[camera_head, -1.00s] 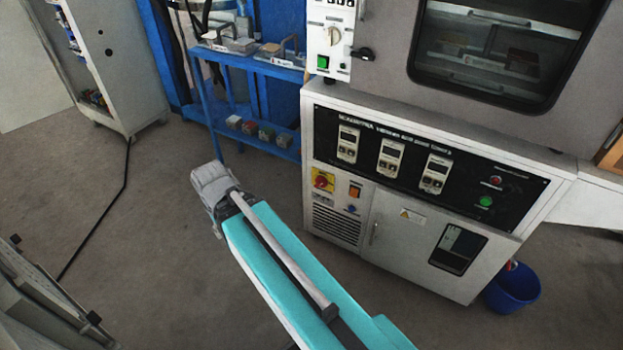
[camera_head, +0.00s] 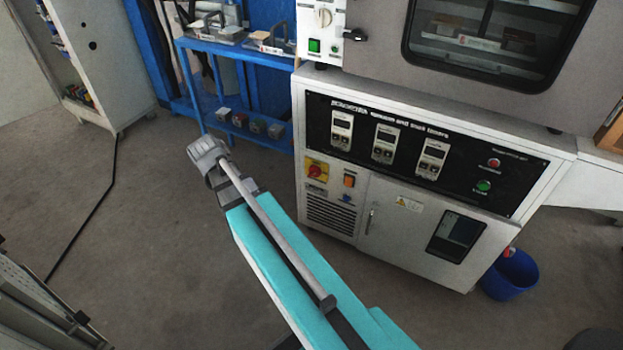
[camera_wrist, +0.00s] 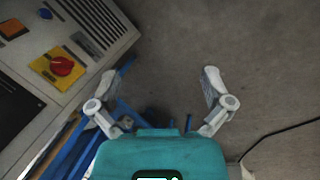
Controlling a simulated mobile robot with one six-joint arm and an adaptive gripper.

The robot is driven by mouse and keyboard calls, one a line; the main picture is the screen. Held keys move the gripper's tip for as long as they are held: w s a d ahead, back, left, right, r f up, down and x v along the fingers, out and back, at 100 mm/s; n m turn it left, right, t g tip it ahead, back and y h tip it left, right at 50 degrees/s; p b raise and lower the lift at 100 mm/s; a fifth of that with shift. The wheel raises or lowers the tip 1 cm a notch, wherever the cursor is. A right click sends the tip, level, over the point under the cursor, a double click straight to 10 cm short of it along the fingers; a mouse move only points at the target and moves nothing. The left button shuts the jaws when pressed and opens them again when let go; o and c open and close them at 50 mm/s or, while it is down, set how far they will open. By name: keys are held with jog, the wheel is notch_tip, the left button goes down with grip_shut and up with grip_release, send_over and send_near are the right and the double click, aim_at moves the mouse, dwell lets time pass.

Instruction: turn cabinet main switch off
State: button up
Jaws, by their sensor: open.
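The cabinet (camera_head: 380,222) stands right of centre in the head view. Its main switch is a red rotary knob on a yellow plate (camera_head: 316,171), on the left of the front below the black timer panel. In the wrist view the red knob (camera_wrist: 62,66) on its yellow plate is at the upper left, outside my fingers. My gripper (camera_wrist: 162,82) is open there, with bare floor between its fingertips. Its fingers are apart from the knob.
An orange switch (camera_head: 349,181) sits right of the knob, above vents. A blue shelf rack (camera_head: 240,50) stands behind, left of the cabinet. A blue bucket (camera_head: 510,278) stands at its right. A black cable (camera_head: 95,212) crosses the floor.

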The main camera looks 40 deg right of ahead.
jog(key=w+d+f+m+g+h+b, duration=0.2)
jog(key=w+d+m+h+b, duration=0.3)
jog(key=d, duration=0.6)
jog(key=m+g+b, duration=0.2)
jog(key=m+g, duration=0.1)
send_near(312, 173)
jog(key=v, duration=0.3)
jog(key=shift+w+a, duration=0.15)
jog(key=shift+w, duration=0.1)
jog(key=shift+f, duration=0.1)
jog(key=b+x, duration=0.7)
jog(key=x, duration=0.5)
jog(key=shift+s+d+f+b, duration=0.35)
jog(key=shift+s+d+b, duration=0.1)
jog(key=shift+d, duration=0.2)
jog(key=c, duration=1.1)
